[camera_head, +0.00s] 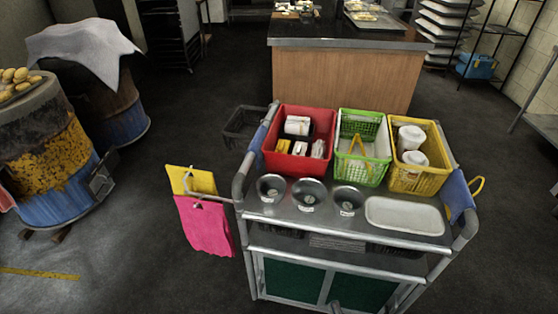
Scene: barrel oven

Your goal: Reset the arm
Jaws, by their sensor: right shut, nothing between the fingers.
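A small dark tip of my right gripper (335,307) shows at the bottom edge, in front of the cart's green lower panels. It is shut and holds nothing; most of it and the arm are out of frame. My left gripper is not in view. The metal cart (350,228) stands in the middle, just beyond the gripper. A barrel oven (50,150) with a blue and yellow, worn body stands at the left.
On the cart are a red crate (272,160), green basket (378,175), yellow basket (420,183), several metal bowls (310,194) and a white tray (404,216). Yellow and pink cloths (207,225) hang at its left. A wooden counter (340,75) stands behind.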

